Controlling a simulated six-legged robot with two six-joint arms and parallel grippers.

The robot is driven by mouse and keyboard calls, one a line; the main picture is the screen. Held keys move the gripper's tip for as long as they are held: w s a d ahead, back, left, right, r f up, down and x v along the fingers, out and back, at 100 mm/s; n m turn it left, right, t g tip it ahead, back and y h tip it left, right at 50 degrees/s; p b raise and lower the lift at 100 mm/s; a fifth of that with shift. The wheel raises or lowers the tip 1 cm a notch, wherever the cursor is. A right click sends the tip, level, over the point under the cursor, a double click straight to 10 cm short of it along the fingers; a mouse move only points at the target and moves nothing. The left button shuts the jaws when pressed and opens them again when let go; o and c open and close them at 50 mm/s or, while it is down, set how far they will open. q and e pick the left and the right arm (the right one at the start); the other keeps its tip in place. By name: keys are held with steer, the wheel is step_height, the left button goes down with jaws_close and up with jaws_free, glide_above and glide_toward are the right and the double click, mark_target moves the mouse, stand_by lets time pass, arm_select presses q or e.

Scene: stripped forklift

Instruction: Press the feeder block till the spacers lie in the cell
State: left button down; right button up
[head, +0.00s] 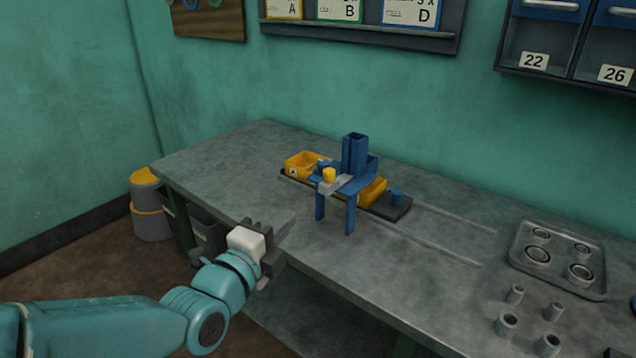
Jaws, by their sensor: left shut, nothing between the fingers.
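A blue feeder stand (350,200) with an upright blue chute (354,153) stands on the grey workbench, straddling a dark carriage (397,207). A small yellow block (329,175) sits on the stand's near side, above a light grey bar (334,187); it may be the feeder block. Yellow bins (302,160) sit on the carriage, one at the stand's left and another (373,190) partly behind its legs. I cannot make out spacers in their cells. My left gripper (284,226) is shut and empty near the bench's front edge, left of and apart from the stand. My right gripper is out of view.
Rails (450,225) run right along the bench (225,165). A grey tray (515,262) with several rings lies at the right, with several grey cylinders (507,322) in front. Shelves hang on the wall.

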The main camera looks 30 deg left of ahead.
mark_target(332, 175)
arm_select(q)
steer(key=w+p, duration=0.1)
steer(key=w, duration=0.3)
steer(key=w+a+p, duration=0.1)
steer(key=w, duration=0.4)
steer(key=w+p, duration=0.1)
steer(key=w, duration=0.3)
steer(key=shift+w+a, duration=0.3)
steer(key=shift+w, duration=0.1)
steer(key=shift+w+f+b, duration=0.1)
steer(key=shift+w+b, duration=0.25)
steer(key=w, duration=0.1)
steer(key=w+b, duration=0.1)
steer(key=w, duration=0.2)
steer(key=shift+w+d+b, duration=0.25)
steer(key=shift+w+b, duration=0.15)
steer(key=shift+s+r, duration=0.1)
steer(key=shift+r, duration=0.15)
steer(key=shift+a, duration=0.1)
